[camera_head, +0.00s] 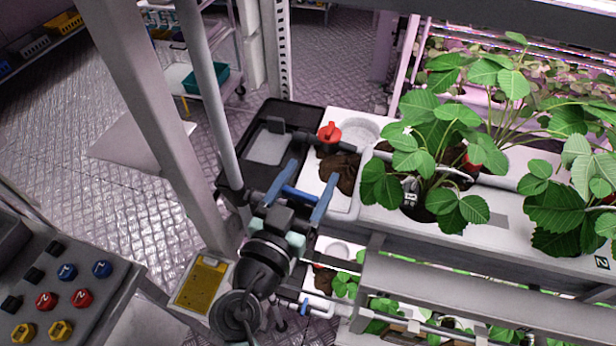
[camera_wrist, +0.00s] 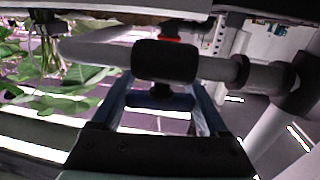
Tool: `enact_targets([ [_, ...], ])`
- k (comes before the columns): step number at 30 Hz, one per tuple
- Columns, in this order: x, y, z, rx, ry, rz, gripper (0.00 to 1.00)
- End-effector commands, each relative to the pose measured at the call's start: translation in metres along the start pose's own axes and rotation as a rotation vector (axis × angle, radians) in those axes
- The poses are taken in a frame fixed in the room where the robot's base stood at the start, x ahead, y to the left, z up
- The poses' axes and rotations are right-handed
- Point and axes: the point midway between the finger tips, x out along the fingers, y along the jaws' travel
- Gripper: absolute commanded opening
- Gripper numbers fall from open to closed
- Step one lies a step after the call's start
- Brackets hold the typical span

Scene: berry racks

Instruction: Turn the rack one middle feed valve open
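My gripper (camera_head: 310,173) has two blue fingers spread apart in the head view, just in front of the rack's left end. A red valve handle (camera_head: 329,133) stands on the upper trough beyond my gripper. A red part (camera_wrist: 171,40) shows behind the block in the wrist view.
Leafy plants (camera_head: 440,150) fill the white upper trough (camera_head: 380,215) to the right. A lower tier (camera_head: 330,250) lies beneath it. A black tray (camera_head: 232,165) is left of my gripper. A grey post (camera_head: 165,120) and a button panel (camera_head: 60,290) stand nearer left.

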Motion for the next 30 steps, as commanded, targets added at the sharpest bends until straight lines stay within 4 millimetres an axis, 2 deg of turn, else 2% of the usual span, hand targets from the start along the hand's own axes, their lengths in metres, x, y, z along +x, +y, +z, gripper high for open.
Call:
enact_targets([
  [1,-0.0001,0.0001,0.0,0.0,0.0,0.0,0.57],
  [7,-0.0003,0.0,0.0,0.0,0.0,0.0,0.22],
  [18,-0.0005,-0.0031,0.0013,-0.001,-0.005,-0.116,0.22],
  [28,-0.0009,-0.0042,0.0011,-0.002,-0.002,-0.133,0.22],
  [29,-0.0009,-0.0042,0.0011,-0.002,-0.002,-0.133,0.79],
  [30,-0.0009,-0.0043,0.001,-0.002,-0.002,-0.133,0.86],
])
